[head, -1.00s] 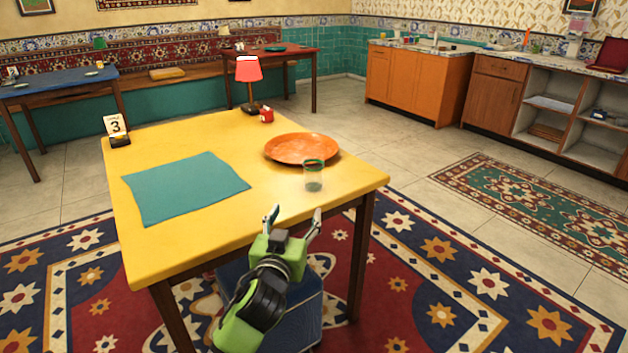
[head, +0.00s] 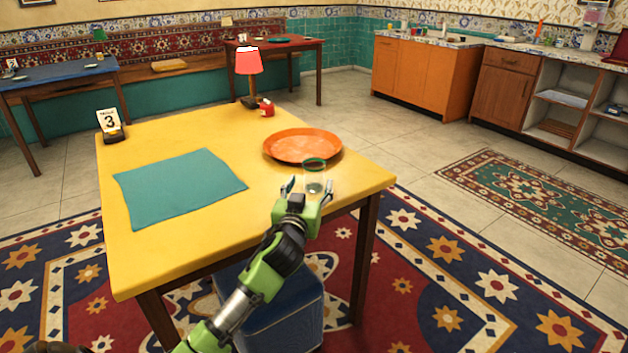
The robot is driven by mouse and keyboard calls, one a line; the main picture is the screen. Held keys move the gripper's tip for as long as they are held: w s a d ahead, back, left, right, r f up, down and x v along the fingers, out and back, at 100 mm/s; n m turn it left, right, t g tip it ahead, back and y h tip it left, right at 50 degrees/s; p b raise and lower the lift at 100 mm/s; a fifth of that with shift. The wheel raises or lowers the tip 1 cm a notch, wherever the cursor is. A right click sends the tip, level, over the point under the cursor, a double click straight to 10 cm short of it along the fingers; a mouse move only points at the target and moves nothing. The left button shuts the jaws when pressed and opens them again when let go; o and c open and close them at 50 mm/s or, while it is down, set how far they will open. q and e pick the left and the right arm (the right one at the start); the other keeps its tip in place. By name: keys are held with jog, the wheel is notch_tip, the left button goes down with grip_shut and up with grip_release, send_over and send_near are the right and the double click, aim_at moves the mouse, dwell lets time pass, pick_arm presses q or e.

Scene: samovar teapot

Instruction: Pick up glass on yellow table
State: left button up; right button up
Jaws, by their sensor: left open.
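The glass (head: 314,176) is a small clear tumbler with a green rim, standing upright near the right front edge of the yellow table (head: 200,245). My left gripper (head: 308,186) is open, with its two fingertips just in front of the glass, one to each side in the picture. The gripper's near parts hide the bottom of the glass. I cannot tell whether the fingers touch it. My right gripper is not in view.
An orange plate (head: 300,145) lies just behind the glass. A teal cloth (head: 180,188) lies to the left. A red lamp (head: 249,65), a small red object (head: 266,107) and a number 3 sign (head: 109,121) stand at the far side. A blue stool (head: 268,310) is under the table.

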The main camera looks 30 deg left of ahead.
aim_at(312, 183)
pick_arm(q)
jog(key=x, duration=0.4)
jog(key=shift+w+f+b, duration=0.25)
jog(key=shift+b, duration=0.05)
jog(key=shift+d, duration=0.1)
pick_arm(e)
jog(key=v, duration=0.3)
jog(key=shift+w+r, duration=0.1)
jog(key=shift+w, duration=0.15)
pick_arm(q)
jog(key=c, duration=1.3)
jog(key=shift+o, duration=0.2)
jog(key=shift+r, duration=0.2)
